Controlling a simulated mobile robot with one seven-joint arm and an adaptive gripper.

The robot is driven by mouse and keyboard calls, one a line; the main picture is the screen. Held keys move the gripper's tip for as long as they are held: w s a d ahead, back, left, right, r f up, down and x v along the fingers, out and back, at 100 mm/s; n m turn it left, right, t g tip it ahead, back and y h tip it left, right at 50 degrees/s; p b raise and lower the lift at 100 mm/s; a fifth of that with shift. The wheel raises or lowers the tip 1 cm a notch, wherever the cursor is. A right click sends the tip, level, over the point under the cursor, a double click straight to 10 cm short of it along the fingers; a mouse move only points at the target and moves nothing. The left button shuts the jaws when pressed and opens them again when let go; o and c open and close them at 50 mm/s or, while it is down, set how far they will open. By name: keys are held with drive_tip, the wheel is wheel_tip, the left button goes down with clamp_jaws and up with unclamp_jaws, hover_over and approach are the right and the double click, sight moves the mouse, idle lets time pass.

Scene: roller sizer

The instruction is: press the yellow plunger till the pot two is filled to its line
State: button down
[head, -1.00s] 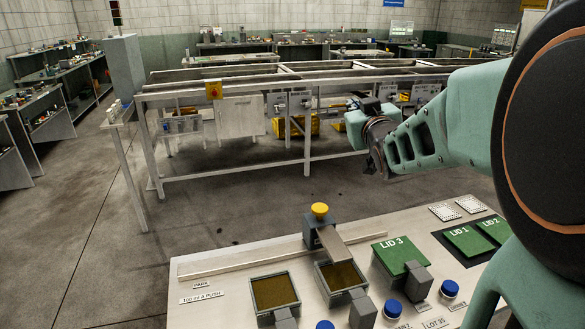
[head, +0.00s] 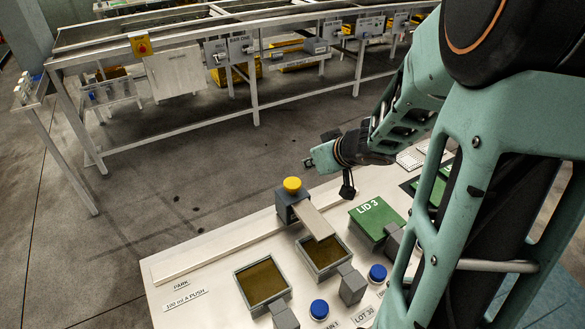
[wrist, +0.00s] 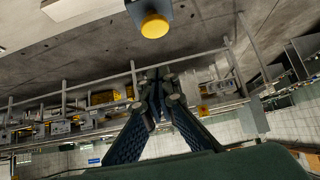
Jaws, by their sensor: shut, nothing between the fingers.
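The yellow plunger (head: 292,184) stands up on top of a grey dispenser (head: 287,206) at the back of the bench. It also shows in the wrist view (wrist: 154,26), at the top edge. The dispenser's pale chute (head: 313,221) slopes over an open grey pot (head: 340,268) with brownish contents, hiding its back edge. I cannot read a pot number or a fill line. My gripper (head: 347,188) is shut and empty, to the right of the plunger and apart from it.
Another open pot (head: 262,283) with brownish contents stands to the left. A green LID 3 (head: 377,218) covers a pot to the right. Blue buttons (head: 319,308) sit along the front. The bench's left part, by the PARK label (head: 181,285), is clear. A long frame table stands behind.

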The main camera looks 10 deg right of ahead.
drive_tip(key=shift+s+f, duration=0.1)
drive_tip(key=shift+s, duration=0.05)
drive_tip(key=b, duration=0.4)
hover_over(296, 187)
drive_tip(key=f, duration=0.8)
drive_tip(key=shift+w, duration=0.3)
drive_tip(key=shift+s+f+b, duration=0.1)
drive_tip(key=shift+f+b, duration=0.7)
drive_tip(key=shift+f, duration=0.15)
drive_tip(key=shift+f+b, duration=0.4)
drive_tip(key=shift+f, duration=0.2)
drive_tip(key=shift+f, duration=0.1)
wheel_tip(296, 187, down, 3)
drive_tip(key=shift+b, duration=1.05)
drive_tip(key=shift+s, duration=0.1)
